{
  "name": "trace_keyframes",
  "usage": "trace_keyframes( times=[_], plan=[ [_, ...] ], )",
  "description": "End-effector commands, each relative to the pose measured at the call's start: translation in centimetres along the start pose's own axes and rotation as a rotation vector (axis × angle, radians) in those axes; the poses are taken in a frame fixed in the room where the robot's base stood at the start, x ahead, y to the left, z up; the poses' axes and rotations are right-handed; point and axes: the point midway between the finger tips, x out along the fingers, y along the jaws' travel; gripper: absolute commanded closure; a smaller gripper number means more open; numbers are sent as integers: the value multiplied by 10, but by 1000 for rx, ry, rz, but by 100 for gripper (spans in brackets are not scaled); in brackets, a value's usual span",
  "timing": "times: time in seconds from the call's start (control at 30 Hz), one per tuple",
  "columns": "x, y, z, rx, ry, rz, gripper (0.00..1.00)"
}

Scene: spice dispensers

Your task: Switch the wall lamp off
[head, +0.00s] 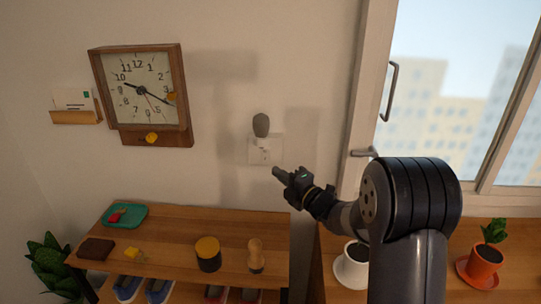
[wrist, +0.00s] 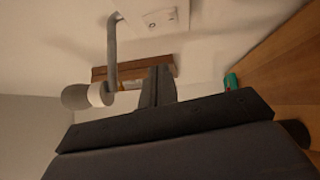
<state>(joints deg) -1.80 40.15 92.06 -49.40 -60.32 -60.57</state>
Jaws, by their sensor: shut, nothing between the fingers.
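The wall lamp (head: 261,125) has a grey rounded head above a pale wall plate (head: 264,150); I see no glow from it. In the wrist view the lamp (wrist: 76,97) shows a grey head, a white collar and a bent grey arm, with the plate (wrist: 166,20) at the top. Small details on the plate are too small to read as a switch position. My gripper (head: 277,172) is shut and empty, just below and right of the plate in the head view. Its closed fingers (wrist: 155,88) also show in the wrist view. I cannot tell whether they touch anything.
A wooden clock (head: 140,90) and a small card holder (head: 77,117) hang to the left. Below is a wooden shelf (head: 180,232) with a green tray (head: 126,215), a dark jar (head: 208,254) and a wooden figure (head: 256,256). A white cup (head: 352,268) and potted plant (head: 484,262) stand right.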

Motion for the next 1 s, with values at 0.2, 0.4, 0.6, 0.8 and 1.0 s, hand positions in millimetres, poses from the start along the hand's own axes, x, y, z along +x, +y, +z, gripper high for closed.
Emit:
trace_keyframes(
  times=[0.2, 0.4, 0.6, 0.8, 1.0],
  plan=[
    [49, 3, -1, 0, 3, -1, 100],
    [66, 2, 19, 0, -1, 0, 100],
    [74, 1, 27, -1, 0, 0, 100],
    [75, 0, 29, 0, 0, 0, 100],
    [75, 0, 29, -1, 0, 0, 100]
  ],
)
